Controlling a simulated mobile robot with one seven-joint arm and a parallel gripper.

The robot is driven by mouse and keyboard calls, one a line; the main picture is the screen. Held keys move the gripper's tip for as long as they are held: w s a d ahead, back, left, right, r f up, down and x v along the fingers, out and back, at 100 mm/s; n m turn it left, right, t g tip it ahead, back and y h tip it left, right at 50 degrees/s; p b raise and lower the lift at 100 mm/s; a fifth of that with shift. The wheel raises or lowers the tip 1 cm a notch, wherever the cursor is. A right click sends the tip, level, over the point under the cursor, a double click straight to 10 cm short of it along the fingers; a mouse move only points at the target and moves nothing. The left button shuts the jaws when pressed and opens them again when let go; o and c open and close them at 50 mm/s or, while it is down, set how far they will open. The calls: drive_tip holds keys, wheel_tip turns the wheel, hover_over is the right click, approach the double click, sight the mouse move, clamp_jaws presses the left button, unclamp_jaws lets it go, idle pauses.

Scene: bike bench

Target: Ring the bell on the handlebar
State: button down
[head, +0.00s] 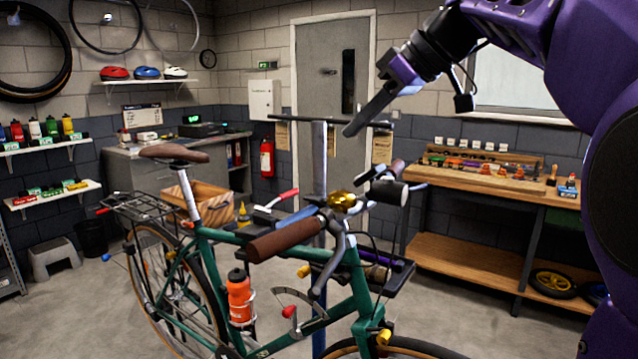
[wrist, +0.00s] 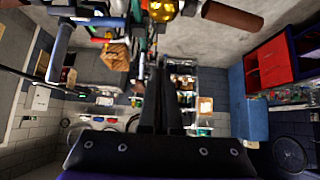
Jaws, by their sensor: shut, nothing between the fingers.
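The bell (head: 341,200) is a shiny gold dome on the handlebar (head: 335,235) of the green bicycle (head: 340,318), near the handlebar's middle. My gripper (head: 350,131) is in the air above the bell and apart from it, its fingers slanting down to the left. The fingers are shut with nothing between them. In the wrist view, the bell (wrist: 163,9) shows at the top edge, partly cut off, beyond the tips of my gripper (wrist: 158,68). A brown grip (wrist: 232,17) lies to its right there.
The bicycle hangs on a repair stand with an upright post (head: 319,160) and a dark crossbar close to my fingers. A black cylinder (head: 387,193) sits right of the bell. A wooden workbench (head: 490,180) stands behind at right. Grey floor is open at front left.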

hover_over(320, 199)
wheel_tip(320, 199, down, 7)
wheel_tip(320, 199, down, 3)
drive_tip(key=shift+r+b, duration=0.2)
drive_tip(key=shift+b, duration=0.55)
drive_tip(key=shift+d+f, duration=0.1)
drive_tip(key=shift+f, duration=0.65)
drive_tip(key=shift+r+p, duration=0.1)
drive_tip(key=shift+p, duration=0.2)
